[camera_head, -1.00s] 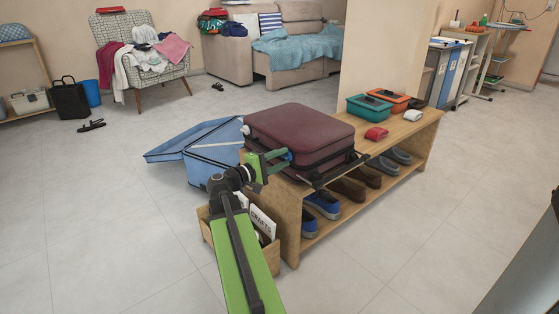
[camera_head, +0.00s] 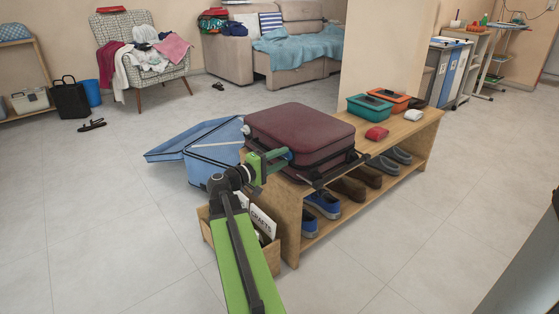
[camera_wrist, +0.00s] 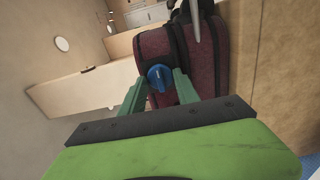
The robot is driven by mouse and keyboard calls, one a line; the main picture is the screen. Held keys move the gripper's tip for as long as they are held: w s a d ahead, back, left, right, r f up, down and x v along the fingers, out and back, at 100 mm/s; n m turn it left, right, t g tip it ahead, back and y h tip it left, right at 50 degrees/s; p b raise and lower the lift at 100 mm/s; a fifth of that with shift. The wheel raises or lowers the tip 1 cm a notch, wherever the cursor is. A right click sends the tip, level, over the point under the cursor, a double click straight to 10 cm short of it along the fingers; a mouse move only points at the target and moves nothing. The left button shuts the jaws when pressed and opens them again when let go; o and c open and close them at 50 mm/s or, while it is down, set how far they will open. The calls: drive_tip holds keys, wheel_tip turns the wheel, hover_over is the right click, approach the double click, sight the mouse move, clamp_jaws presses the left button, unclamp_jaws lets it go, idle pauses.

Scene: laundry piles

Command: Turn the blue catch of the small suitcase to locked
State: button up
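The small suitcase (camera_head: 300,135) is dark red and lies flat on the wooden bench. In the wrist view its red side (camera_wrist: 206,65) fills the upper middle. The blue catch (camera_wrist: 160,77) is a round knob with a raised ridge on that side. My gripper (camera_head: 284,157) is at the suitcase's near left side. In the wrist view my gripper (camera_wrist: 160,80) has its two green fingers apart, one on each side of the catch. I see no clear contact between fingers and catch. In the head view the gripper hides the catch.
The wooden bench (camera_head: 287,222) holds shoes below, and a teal box (camera_head: 369,108) and an orange box (camera_head: 394,99) on top. An open blue suitcase (camera_head: 212,155) lies on the floor behind. A wooden crate (camera_head: 262,259) stands below my arm. The floor in front is clear.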

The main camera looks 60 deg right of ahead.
drive_tip(key=o, duration=0.3)
drive_tip(key=shift+a, duration=0.1)
drive_tip(key=v, duration=1.7)
drive_tip(key=shift+w+a+r, duration=0.1)
drive_tip(key=shift+a, duration=0.05)
